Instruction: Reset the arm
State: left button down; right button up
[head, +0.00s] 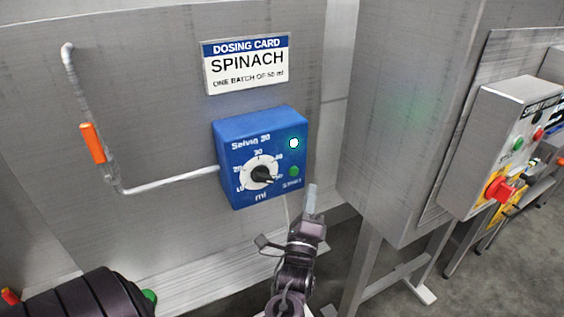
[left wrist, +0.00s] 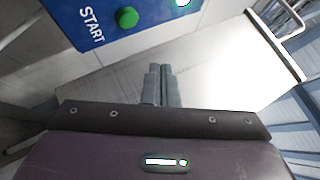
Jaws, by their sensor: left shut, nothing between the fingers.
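My left gripper (head: 311,198) is shut and empty, just below and right of the blue dosing box (head: 229,143). In the left wrist view its two grey fingers (left wrist: 161,72) are together, with the green START button (left wrist: 127,17) ahead and to the left. In the head view the START button (head: 294,171) and a lit white lamp (head: 294,143) are on the box's right side, and a black dial knob (head: 263,175) is on its scale. The fingertips appear apart from the box. My right gripper does not show.
A dosing card (head: 246,64) reading SPINACH hangs above the box. A pipe with an orange handle (head: 93,143) runs left of it. A steel cabinet (head: 405,110) stands right, and a grey control box with a red knob (head: 500,190) farther right.

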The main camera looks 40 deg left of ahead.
pick_arm(q)
jog(key=w+d+f+n+g+h+b, duration=0.1)
jog(key=d+f+g+h, duration=0.15)
jog(key=f, duration=0.75)
jog(key=d+f+g+h, duration=0.1)
jog(key=d+f+h, duration=0.15)
jog(key=f, duration=0.75)
jog(key=s+d+f+n+g+h, duration=0.1)
jog(key=s+f+g, duration=0.15)
jog(key=f, duration=0.55)
jog(key=s+d+f+n+g+h+b, duration=0.15)
jog(key=s+f, duration=0.25)
jog(key=f, duration=0.4)
jog(key=s+d+f+n+g+h, duration=0.1)
jog(key=s+d+f+n+h, duration=0.15)
jog(key=f, duration=0.55)
jog(key=s+f+n+g, duration=0.2)
jog(key=s+f, duration=0.5)
jog(key=s, duration=0.4)
jog(key=s+a+f+n+g, duration=0.1)
jog(key=s+f+n+g, duration=0.2)
jog(key=s, duration=0.8)
jog(key=s+f+n+g+b, duration=0.1)
jog(key=s+f+n+g, duration=0.1)
jog(key=s+f+g, duration=0.4)
jog(key=s+f, duration=0.5)
jog(key=shift+s+a+f+n+h, duration=0.2)
jog(key=shift+a+f+n+h, duration=0.1)
jog(key=shift+n+h, duration=0.1)
